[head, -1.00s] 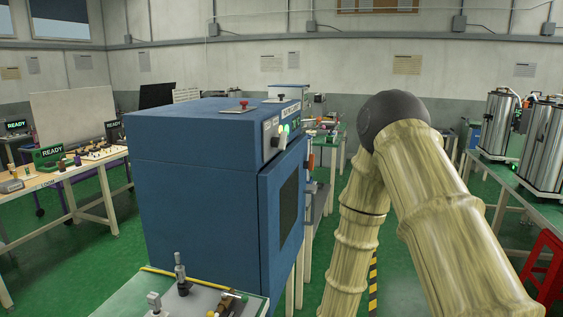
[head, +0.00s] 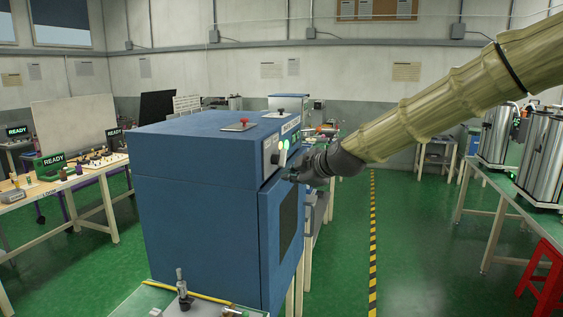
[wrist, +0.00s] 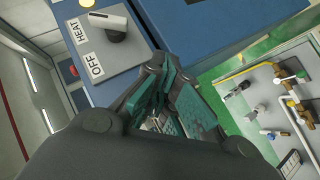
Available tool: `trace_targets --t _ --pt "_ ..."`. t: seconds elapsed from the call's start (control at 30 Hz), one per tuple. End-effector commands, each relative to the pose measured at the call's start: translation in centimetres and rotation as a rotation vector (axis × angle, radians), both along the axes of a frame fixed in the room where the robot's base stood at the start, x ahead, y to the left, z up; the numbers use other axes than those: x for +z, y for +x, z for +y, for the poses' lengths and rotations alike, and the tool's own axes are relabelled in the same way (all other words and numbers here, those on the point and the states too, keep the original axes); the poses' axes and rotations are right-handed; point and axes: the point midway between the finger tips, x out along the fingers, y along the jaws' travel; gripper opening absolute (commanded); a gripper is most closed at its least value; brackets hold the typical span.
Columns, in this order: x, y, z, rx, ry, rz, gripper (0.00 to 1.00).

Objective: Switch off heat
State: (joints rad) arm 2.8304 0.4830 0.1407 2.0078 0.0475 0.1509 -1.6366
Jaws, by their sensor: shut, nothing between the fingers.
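The blue oven-like cabinet (head: 200,200) stands in the middle of the head view, with a pale control panel (head: 284,145) and green lights on its upper front. Its knob (head: 281,157) sits on that panel. The wrist view shows the knob (wrist: 114,28) with a white bar on a dark hub. The bar's left end lies near the HEAT label (wrist: 77,31); the OFF label (wrist: 96,65) is below. My gripper (head: 296,174) is just in front of the panel, below and right of the knob. Its fingers (wrist: 166,98) are shut and empty, apart from the knob in the wrist view.
A red button (head: 244,121) sits on the cabinet top. A bench (head: 160,297) with valve fittings is in the near foreground; its fittings also show in the wrist view (wrist: 275,105). Steel tanks (head: 541,165) and a red stool (head: 543,280) stand right. The green floor between is clear.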

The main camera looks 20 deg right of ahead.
Motion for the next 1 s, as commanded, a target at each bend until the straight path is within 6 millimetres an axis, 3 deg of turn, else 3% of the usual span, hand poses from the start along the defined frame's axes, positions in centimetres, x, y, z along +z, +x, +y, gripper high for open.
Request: trace_targets --t 0.03,0.1,0.27,0.73,1.0 --pt "2.3 0.0 -0.2 0.013 -0.013 -0.029 0.0" --pt "4.4 0.0 -0.5 0.029 -0.033 -0.059 0.0" --pt "6.7 -0.1 -0.8 0.049 -0.058 -0.093 0.0" --pt "6.8 0.1 -0.7 0.051 -0.061 -0.096 0.0" --pt "5.9 2.1 -0.2 0.05 -0.059 -0.094 0.0"
